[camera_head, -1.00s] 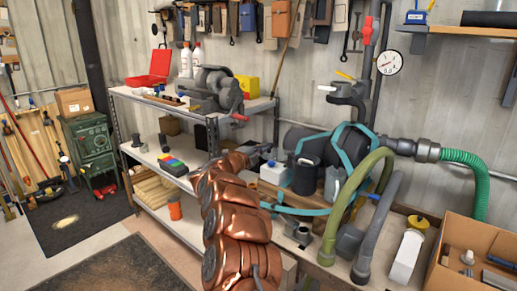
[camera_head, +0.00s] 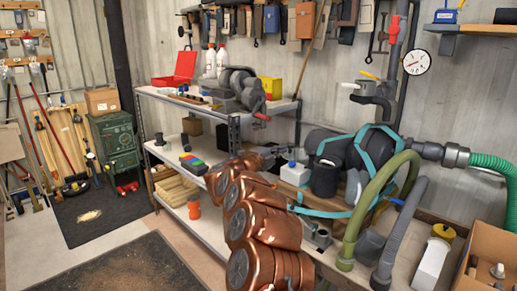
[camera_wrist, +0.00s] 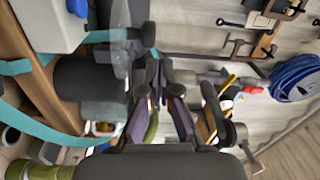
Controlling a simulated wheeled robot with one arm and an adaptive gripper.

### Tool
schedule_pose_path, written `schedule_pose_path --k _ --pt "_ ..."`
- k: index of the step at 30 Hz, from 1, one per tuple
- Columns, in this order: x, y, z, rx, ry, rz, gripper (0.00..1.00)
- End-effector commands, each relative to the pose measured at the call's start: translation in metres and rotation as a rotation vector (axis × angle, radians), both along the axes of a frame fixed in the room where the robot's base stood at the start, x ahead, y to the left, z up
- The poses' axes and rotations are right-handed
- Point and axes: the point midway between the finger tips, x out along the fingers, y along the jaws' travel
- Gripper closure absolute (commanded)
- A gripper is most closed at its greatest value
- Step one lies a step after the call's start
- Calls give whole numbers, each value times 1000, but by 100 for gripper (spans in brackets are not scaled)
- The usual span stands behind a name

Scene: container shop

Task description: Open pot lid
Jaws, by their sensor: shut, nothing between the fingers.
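A dark cylindrical pot (camera_head: 324,180) stands on the workbench among hoses, right of my gripper in the head view. A dark cylinder, probably this pot, lies left of my gripper in the wrist view (camera_wrist: 85,88). I cannot make out its lid clearly in either view. My gripper (camera_wrist: 162,72) is shut and empty in the wrist view, apart from the cylinder as far as I can tell. In the head view my copper-coloured arm hides part of the bench, and the gripper is small and hard to make out behind it.
A white container (camera_head: 295,174) stands left of the pot. A green hose (camera_head: 372,205) and a grey hose curve up at its right. A cardboard box (camera_head: 488,258) fills the bench's right end. A metal shelf (camera_head: 190,180) stands at left, with open floor before it.

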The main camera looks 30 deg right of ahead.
Motion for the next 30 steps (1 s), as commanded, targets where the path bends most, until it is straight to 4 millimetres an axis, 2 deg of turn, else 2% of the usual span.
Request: schedule_pose_path --k 30 --pt "66 44 -2 -4 -2 1 100"
